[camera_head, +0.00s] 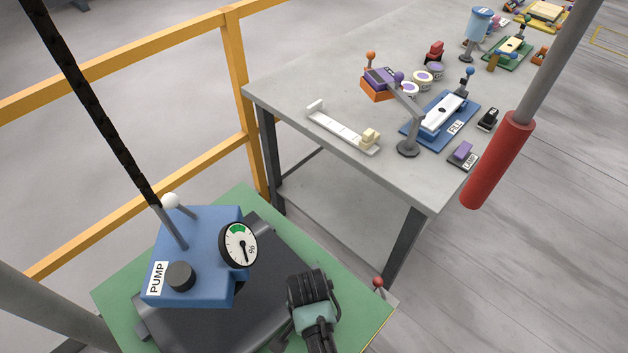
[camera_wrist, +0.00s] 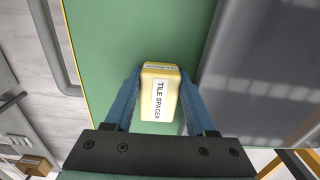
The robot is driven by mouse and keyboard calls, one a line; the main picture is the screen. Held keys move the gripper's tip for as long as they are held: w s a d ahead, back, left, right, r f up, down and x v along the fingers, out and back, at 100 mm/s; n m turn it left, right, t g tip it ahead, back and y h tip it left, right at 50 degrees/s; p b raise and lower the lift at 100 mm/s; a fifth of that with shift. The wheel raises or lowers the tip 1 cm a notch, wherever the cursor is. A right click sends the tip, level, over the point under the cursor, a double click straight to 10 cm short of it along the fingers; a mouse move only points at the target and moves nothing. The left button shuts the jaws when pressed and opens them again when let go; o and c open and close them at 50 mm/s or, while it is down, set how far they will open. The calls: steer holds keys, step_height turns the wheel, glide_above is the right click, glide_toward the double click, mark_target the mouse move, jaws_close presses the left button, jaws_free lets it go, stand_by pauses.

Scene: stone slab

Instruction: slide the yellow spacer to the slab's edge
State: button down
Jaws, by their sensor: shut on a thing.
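The yellow spacer (camera_wrist: 150,82), a small block labelled TILE SPACER, is between the two blue fingers of my gripper (camera_wrist: 160,92) in the wrist view. The fingers are shut on its sides. It is over a green surface (camera_wrist: 130,35); I cannot tell whether it touches it. A dark grey slab (camera_wrist: 270,75) lies just to the right, with its edge close beside the right finger. In the head view the slab (camera_head: 200,328) lies on the green table, partly hidden under the blue pump. My dark and teal arm end (camera_head: 310,300) hides the spacer there.
The blue pump (camera_head: 205,258) with a dial (camera_head: 239,245) stands over the slab. A red-knobbed stick (camera_head: 378,283) is at the table's right corner. A grey bench (camera_head: 330,170) with several fixtures stands behind, an orange rail (camera_head: 236,70) at left. A red-sleeved pole (camera_head: 497,165) hangs at right.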

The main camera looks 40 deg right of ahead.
steer(key=shift+w, duration=0.2)
steer(key=shift+c, duration=0.7)
jaws_free()
steer(key=shift+r, duration=0.1)
steer(key=shift+w, duration=0.15)
step_height(320, 180, up, 13)
steer(key=shift+s+p, duration=0.2)
steer(key=shift+p, duration=0.15)
